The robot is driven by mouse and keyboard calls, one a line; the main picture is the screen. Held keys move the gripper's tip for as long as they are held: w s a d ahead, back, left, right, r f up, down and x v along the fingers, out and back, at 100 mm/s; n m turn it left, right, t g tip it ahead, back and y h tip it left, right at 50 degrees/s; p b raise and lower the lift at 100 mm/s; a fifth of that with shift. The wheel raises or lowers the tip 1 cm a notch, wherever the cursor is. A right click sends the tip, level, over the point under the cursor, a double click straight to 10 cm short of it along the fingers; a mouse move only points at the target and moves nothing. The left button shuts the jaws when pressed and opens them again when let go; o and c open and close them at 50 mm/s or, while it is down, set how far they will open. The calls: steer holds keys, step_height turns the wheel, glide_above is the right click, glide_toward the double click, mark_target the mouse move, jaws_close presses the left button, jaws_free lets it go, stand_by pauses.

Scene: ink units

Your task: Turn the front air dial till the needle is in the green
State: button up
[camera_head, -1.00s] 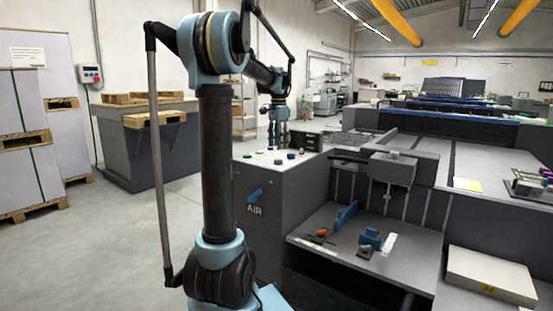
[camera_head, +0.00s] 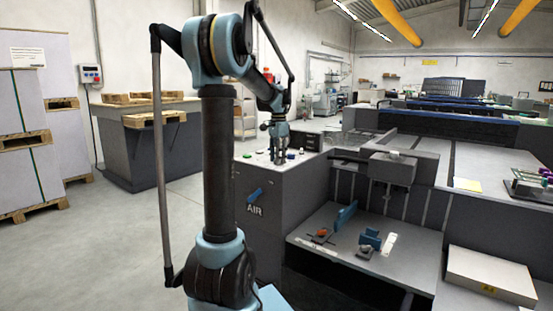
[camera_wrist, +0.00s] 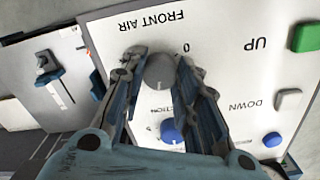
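The front air dial (camera_wrist: 159,73) is a round grey knob on a white panel (camera_wrist: 222,70), beside the upside-down words FRONT AIR in the wrist view. My gripper (camera_wrist: 161,58) has its two fingers on either side of the dial, close to it. I cannot tell whether they touch it. In the head view my gripper (camera_head: 279,154) points down at the top of the dark console (camera_head: 285,200). No needle or green zone can be made out in either view.
A blue knob (camera_wrist: 170,131) sits between the fingers, nearer the wrist. A blue AIR lever (camera_head: 255,195) is on the console's front.

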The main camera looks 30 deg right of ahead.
steer(key=shift+c, duration=0.5)
steer(key=shift+w+n, duration=0.1)
steer(key=shift+n, duration=0.4)
steer(key=o, duration=1.1)
step_height(320, 180, up, 12)
steer(key=shift+f, duration=0.1)
steer(key=shift+a, duration=0.1)
stand_by(1.5)
